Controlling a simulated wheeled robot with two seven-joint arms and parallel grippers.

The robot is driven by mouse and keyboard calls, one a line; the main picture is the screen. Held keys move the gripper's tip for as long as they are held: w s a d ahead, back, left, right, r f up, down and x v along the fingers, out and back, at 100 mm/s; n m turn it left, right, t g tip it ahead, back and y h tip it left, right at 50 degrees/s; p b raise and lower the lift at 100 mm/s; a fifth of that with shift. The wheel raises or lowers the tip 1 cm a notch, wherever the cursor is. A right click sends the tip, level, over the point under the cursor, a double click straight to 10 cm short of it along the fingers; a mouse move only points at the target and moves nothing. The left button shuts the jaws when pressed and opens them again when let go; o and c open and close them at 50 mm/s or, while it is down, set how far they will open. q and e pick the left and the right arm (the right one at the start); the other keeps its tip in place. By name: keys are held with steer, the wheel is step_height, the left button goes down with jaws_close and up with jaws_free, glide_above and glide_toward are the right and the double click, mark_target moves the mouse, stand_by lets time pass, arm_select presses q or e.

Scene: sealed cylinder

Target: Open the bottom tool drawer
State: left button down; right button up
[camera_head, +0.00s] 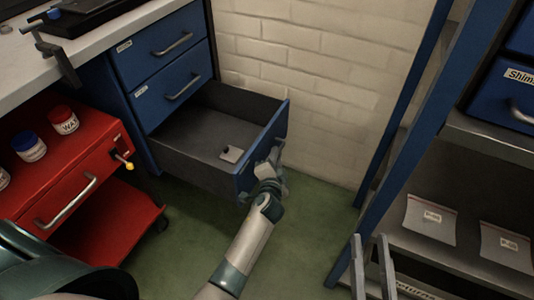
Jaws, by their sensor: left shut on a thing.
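The bottom tool drawer (190,172) of the blue cabinet stands pulled well out, and its dark inside is visible. A small pale object (231,154) lies in it. My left gripper (270,165) is at the outer face of the drawer's blue front (273,130), shut on the drawer handle, which the gripper mostly hides. My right gripper (370,242) is at the lower right, with its two fingers apart and nothing between them, away from the drawer.
Two blue drawers above, the upper (160,45) and middle (178,87), are shut. A red tool cart (70,165) with jars stands at left. A blue-framed shelf (400,150) with bags is at right. Green floor (305,215) is clear between them; a white brick wall (300,60) is behind.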

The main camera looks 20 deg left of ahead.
arm_select(q)
steer(key=shift+d, duration=0.1)
steer(key=c, duration=2.1)
jaws_free()
steer(key=shift+s, duration=0.15)
arm_select(e)
steer(key=shift+s+d, duration=0.1)
